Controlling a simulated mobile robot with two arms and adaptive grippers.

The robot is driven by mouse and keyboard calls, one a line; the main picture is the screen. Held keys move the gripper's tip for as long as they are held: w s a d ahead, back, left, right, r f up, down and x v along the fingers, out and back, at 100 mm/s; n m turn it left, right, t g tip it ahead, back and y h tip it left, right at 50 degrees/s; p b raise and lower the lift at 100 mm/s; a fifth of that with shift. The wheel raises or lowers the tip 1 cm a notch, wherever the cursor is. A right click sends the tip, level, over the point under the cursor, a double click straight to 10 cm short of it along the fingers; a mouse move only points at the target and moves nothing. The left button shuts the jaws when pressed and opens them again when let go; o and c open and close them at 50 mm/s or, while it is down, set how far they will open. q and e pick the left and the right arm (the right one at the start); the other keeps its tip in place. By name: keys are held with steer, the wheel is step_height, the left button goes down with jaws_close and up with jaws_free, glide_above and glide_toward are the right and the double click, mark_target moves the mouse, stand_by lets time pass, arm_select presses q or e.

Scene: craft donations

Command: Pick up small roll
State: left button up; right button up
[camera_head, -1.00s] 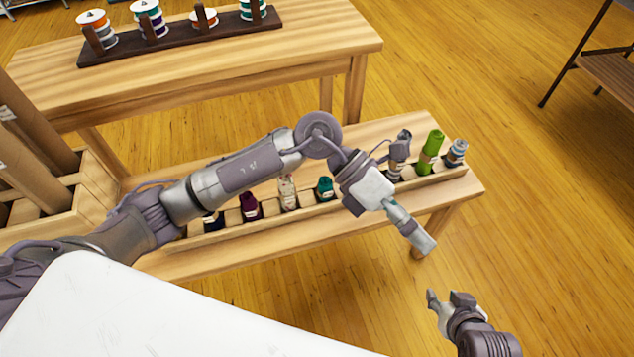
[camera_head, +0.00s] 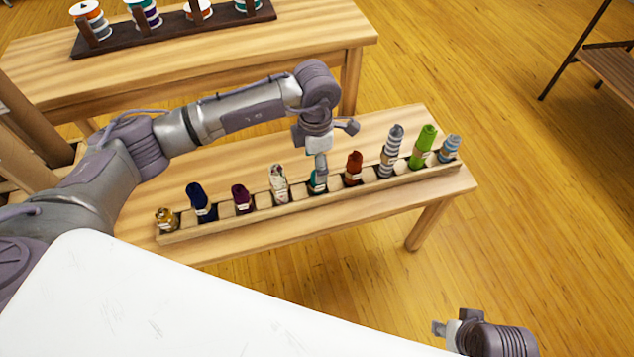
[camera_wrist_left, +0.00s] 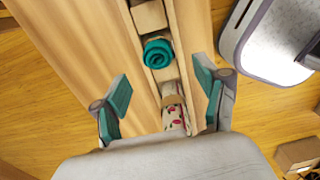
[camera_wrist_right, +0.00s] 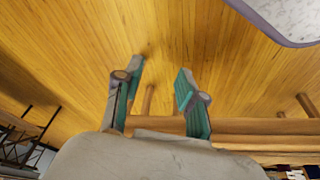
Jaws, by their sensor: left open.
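Several fabric rolls stand in a wooden slotted rack. They include a gold one (camera_head: 167,221), navy one (camera_head: 201,203), purple one (camera_head: 242,198), floral one (camera_head: 279,185), rust one (camera_head: 353,167), tall striped one (camera_head: 391,150), green one (camera_head: 424,146) and short blue-striped one (camera_head: 450,148). My left gripper (camera_head: 319,172) points down over a small teal roll (camera_head: 313,184), partly hiding it. In the left wrist view the teal roll (camera_wrist_left: 158,53) and floral roll (camera_wrist_left: 173,115) show between the open fingers (camera_wrist_left: 162,84), not gripped. My right gripper (camera_head: 446,328) is open and empty (camera_wrist_right: 160,70), away from the rack.
The rack (camera_head: 240,217) sits on a low wooden bench (camera_head: 350,222). A taller table (camera_head: 200,65) behind bears a dark spool holder (camera_head: 170,30). A white surface (camera_head: 200,310) fills the lower left.

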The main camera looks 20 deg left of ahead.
arm_select(q)
steer(key=f, duration=0.2)
steer(key=f+b, duration=0.1)
steer(key=f, duration=0.2)
steer(key=shift+w+d+f, duration=0.1)
steer(key=shift+w+f, duration=0.05)
steer(key=shift+w, duration=0.05)
arm_select(e)
steer(key=v, duration=0.3)
steer(key=shift+s+r, duration=0.1)
steer(key=shift+r, duration=0.25)
arm_select(q)
steer(key=c, duration=1)
